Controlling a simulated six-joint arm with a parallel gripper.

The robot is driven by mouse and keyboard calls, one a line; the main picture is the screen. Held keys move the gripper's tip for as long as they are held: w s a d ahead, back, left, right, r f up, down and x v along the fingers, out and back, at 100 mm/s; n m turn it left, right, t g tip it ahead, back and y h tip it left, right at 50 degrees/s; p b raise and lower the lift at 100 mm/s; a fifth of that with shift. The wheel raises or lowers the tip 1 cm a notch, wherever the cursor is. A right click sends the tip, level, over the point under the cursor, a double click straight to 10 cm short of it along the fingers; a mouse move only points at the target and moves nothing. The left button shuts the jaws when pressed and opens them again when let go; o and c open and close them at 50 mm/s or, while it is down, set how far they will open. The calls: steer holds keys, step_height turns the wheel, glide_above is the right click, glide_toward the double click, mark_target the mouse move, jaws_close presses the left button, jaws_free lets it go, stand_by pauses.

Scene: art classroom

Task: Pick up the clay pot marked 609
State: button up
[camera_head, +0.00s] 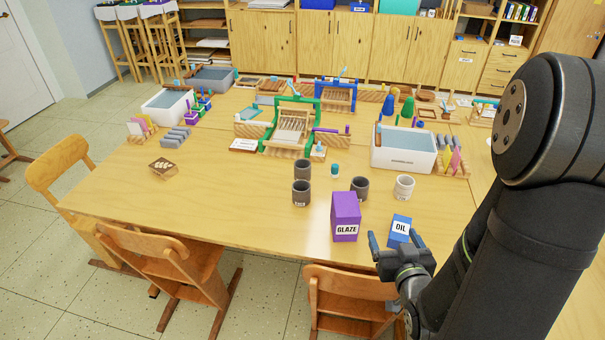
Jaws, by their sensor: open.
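Three dark grey pots stand on the table: one at the back (302,168), one in front of it (301,195) and one to the right (360,188). A pale pot (404,187) stands further right. Some carry small white labels, too small to read, so I cannot tell which pot is marked 609. My gripper (395,242) is open at the front right of the table, with nothing seen between its fingers. In the picture it is below and to the right of the pots.
A purple GLAZE box (345,216) and a blue OIL box (399,230) stand between my gripper and the pots. A small teal-topped jar (334,171) is among the pots. A white basin (404,149) and a loom (290,128) are behind.

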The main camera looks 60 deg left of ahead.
steer(key=w+a+f+m+h, duration=0.2)
steer(key=w+a+f+m, duration=0.1)
steer(key=w+m, duration=0.2)
steer(key=w+a+f+m+g+h, duration=0.1)
steer(key=w+a+f+m+h, duration=0.2)
steer(key=w+m, duration=0.2)
steer(key=w+a+f+m+h, duration=0.3)
steer(key=w+m, duration=0.3)
steer(key=w, duration=0.3)
steer(key=shift+w+a+f+g, duration=0.25)
steer(key=shift+w+f+g, duration=0.1)
steer(key=shift+f, duration=0.25)
steer(key=s+a+r+m+g+y, duration=0.2)
steer(key=a+r+m+g, duration=0.15)
steer(key=a, duration=0.55)
steer(key=s+a+r+m+g+y, duration=0.1)
steer(key=a+r+m+g+y, duration=0.2)
steer(key=a, duration=0.5)
steer(key=s+a+r+m+g+y, duration=0.1)
steer(key=s+a+r+m+g, duration=0.25)
steer(key=a, duration=0.55)
steer(key=g+y, duration=0.1)
steer(key=g, duration=0.1)
glide_toward(297, 165)
steer(key=shift+s+a+f+n, duration=0.4)
steer(key=shift+s+a+f, duration=0.15)
steer(key=shift+a, duration=0.15)
steer(key=shift+x, duration=2.65)
steer(key=shift+a+r, duration=0.1)
steer(key=shift+r, duration=0.1)
